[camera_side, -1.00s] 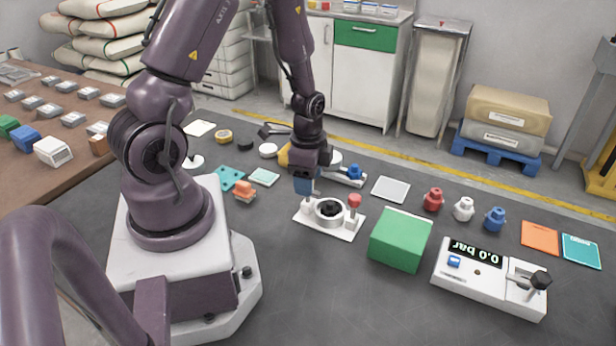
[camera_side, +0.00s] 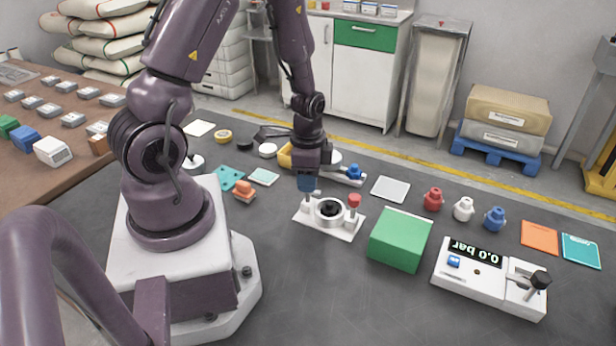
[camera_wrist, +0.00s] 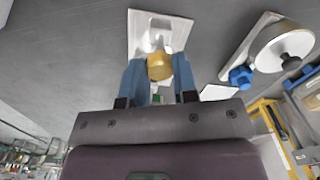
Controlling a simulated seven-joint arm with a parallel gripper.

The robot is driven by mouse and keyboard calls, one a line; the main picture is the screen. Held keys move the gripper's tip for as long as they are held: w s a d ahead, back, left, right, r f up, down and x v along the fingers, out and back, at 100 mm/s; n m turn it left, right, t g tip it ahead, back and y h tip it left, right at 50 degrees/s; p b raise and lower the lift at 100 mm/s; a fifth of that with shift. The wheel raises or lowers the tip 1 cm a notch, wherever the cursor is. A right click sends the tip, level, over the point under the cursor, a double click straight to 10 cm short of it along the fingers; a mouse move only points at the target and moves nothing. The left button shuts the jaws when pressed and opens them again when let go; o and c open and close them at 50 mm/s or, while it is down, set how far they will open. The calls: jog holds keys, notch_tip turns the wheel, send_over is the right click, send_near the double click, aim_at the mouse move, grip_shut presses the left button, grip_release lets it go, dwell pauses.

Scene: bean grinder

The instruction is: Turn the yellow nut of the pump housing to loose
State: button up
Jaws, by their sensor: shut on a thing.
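The pump housing (camera_side: 333,231) is a white plate with a round ring and dark centre, a red-topped post on its right and a post on its left. My gripper (camera_side: 306,188) points down over the left post. In the wrist view the yellow nut (camera_wrist: 159,67) sits between the blue fingertips of my gripper (camera_wrist: 160,70), which are shut on it. The white plate also shows there (camera_wrist: 140,22), partly covered by the nut and fingers. In the side view the fingers hide the nut.
A green block (camera_side: 401,240) stands to the right of the housing, with a gauge box reading 0.0 bar (camera_side: 490,279) beyond it. Behind is a white plate with a blue knob (camera_side: 354,172). Red (camera_side: 433,199), white (camera_side: 463,209) and blue (camera_side: 494,219) fittings stand right. Dark table shows in front.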

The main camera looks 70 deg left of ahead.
jog(key=n, duration=1.2)
jog(key=shift+s, duration=0.1)
jog(key=shift+n, duration=1.9)
jog(key=o, duration=0.9)
jog(key=shift+o, duration=0.2)
